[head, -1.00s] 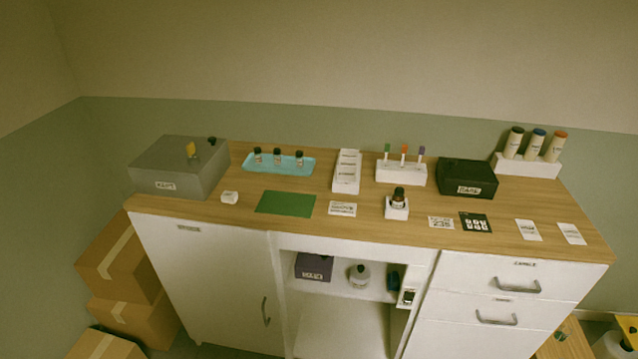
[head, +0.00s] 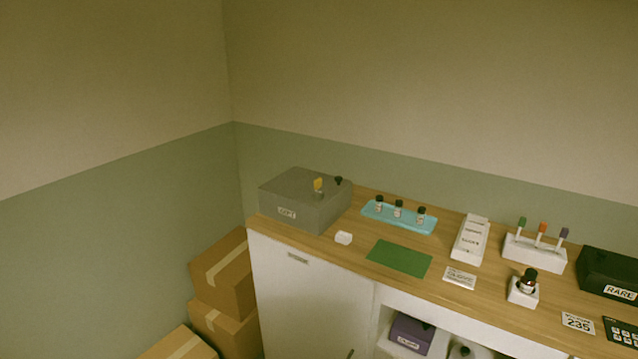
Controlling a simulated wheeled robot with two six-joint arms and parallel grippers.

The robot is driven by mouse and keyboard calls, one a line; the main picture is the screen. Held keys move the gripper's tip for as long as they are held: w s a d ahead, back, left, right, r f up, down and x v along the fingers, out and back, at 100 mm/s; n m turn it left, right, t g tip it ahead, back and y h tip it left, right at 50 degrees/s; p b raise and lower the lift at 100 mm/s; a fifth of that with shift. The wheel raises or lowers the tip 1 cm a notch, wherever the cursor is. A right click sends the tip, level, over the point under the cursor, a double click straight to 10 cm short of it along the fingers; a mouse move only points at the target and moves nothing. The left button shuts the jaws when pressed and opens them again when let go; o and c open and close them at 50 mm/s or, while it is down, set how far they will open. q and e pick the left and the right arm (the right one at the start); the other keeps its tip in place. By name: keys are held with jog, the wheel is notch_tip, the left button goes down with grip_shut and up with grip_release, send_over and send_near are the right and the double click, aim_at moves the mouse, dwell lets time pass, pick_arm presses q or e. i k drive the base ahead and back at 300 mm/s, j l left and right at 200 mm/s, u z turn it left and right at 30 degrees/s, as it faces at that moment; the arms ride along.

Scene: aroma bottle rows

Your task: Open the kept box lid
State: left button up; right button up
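The kept box (head: 290,212) is a grey box with a "KEPT" label on its front. It stands at the left end of the wooden counter, in the middle of the head view. Its lid (head: 295,184) looks closed. A small yellow-topped piece (head: 318,185) and a dark knob (head: 338,181) show on the top of the box. Neither of my grippers is in the head view.
Cardboard boxes (head: 222,280) are stacked on the floor left of the cabinet.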

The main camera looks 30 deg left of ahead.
aim_at(296, 185)
jog(key=i+l, duration=0.1)
jog(key=i+u, duration=0.15)
jog(key=u, duration=0.35)
jog(key=i+l+u, duration=0.15)
jog(key=u, duration=0.35)
